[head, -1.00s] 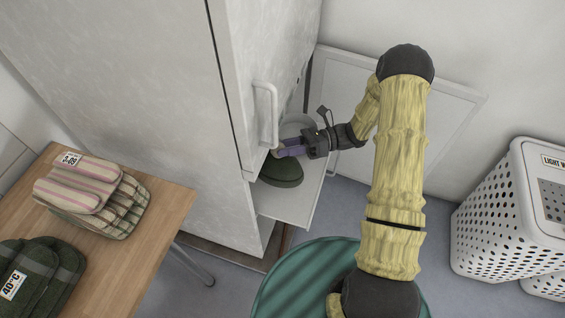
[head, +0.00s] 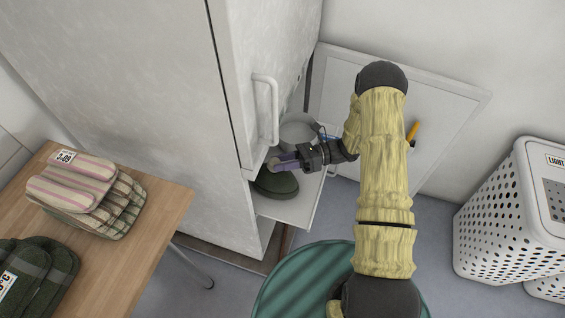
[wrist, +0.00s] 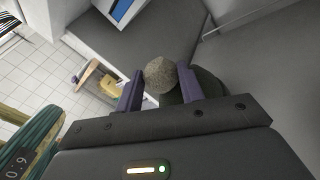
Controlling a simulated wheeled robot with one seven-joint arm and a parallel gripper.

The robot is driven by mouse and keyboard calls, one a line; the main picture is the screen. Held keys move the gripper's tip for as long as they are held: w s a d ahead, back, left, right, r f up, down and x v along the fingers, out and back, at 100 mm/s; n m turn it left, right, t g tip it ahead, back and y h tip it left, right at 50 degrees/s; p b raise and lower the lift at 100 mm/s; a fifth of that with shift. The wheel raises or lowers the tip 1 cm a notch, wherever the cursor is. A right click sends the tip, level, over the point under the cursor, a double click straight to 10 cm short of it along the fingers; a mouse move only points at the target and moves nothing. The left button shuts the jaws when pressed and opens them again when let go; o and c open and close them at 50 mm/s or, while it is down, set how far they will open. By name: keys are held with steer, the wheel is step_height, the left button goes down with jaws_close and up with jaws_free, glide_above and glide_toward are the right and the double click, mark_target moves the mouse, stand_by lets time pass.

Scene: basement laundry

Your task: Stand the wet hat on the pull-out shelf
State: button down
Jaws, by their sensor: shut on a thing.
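The dark green hat (head: 275,183) is at the white pull-out shelf (head: 297,209), below the cabinet's handle. My gripper (head: 278,163) is above the hat's crown. In the wrist view, my gripper (wrist: 163,82) is shut on the hat's grey-brown bobble, with one purple finger on each side. The hat's dark green body (wrist: 207,86) shows behind the right finger. The hat looks upright, low over or touching the shelf; I cannot tell if its rim bears on the shelf. Its far side is hidden by the cabinet and gripper.
A pale round pot (head: 298,131) stands behind my gripper. The tall white cabinet (head: 175,110) with its handle (head: 267,110) is close on the left. A wooden table (head: 150,215) holds folded striped and green things. White perforated baskets (head: 500,220) stand at right.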

steer(key=shift+d, duration=0.15)
steer(key=c, duration=0.9)
jaws_free()
steer(key=shift+s, duration=0.1)
steer(key=shift+r, duration=0.1)
steer(key=p+v, duration=0.1)
steer(key=v, duration=1.1)
